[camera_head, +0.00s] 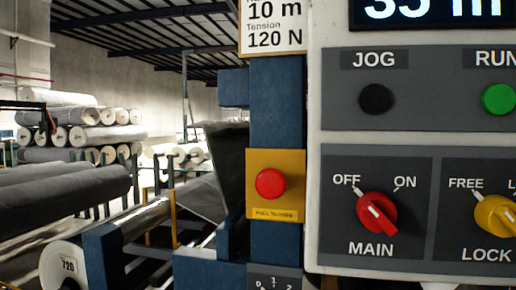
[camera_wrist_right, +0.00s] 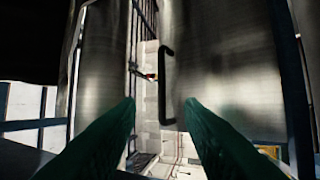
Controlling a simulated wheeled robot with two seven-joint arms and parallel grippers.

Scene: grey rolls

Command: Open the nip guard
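In the right wrist view a grey panel (camera_wrist_right: 232,70) carries a long black bar handle (camera_wrist_right: 165,85); it looks like the nip guard. The two dark green fingers of my right gripper (camera_wrist_right: 160,104) are spread wide apart, with the handle's lower part between their tips in the picture. I cannot tell how far the handle is from the fingers, and nothing is held. In the head view a dark slanted panel (camera_head: 222,165) behind the blue post may be the same guard. Neither gripper shows in the head view.
A control panel (camera_head: 335,145) fills the right of the head view, with a red MAIN knob (camera_head: 376,212) and yellow LOCK knob (camera_head: 495,214). A red stop button (camera_head: 270,184) sits on the blue post (camera_head: 277,110). Grey rolls (camera_head: 65,190) lie at left.

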